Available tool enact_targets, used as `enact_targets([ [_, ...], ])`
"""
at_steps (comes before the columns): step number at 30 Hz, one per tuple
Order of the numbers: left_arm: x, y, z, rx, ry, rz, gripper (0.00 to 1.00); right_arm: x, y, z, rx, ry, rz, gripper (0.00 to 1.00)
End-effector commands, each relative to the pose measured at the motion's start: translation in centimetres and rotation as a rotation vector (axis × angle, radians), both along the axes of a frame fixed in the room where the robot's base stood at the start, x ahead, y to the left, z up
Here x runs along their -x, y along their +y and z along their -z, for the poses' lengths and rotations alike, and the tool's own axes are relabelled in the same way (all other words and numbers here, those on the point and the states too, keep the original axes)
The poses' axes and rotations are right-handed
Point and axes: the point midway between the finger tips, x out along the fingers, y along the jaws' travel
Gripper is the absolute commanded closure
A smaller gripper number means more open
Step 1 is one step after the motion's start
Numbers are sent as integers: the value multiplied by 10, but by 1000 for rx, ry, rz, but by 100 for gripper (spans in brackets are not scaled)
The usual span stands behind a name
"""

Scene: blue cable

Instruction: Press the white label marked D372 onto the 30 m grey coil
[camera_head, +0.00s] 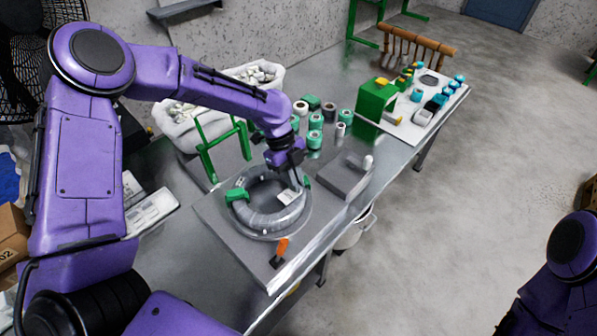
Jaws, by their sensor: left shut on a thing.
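My left gripper (296,184) points down over that part of the coil, shut on the white label. I cannot tell whether the label touches the coil's surface. My right gripper is out of view; only part of my right arm shows at the lower right.
An orange-handled tool (280,250) stands at the board's front. A grey block (345,176) lies right of the coil. Several green and white rolls (315,130) stand behind, near a green box (376,103). A green frame (207,160) is at the back left.

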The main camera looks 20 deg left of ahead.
Motion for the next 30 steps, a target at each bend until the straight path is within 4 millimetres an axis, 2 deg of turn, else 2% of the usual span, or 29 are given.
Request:
enact_targets([
  [12,1,1,43,-1,0,-2,100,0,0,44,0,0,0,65],
  [18,1,1,56,1,1,-4,100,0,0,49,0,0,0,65],
  [30,1,2,58,0,1,-4,100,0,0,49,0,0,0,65],
])
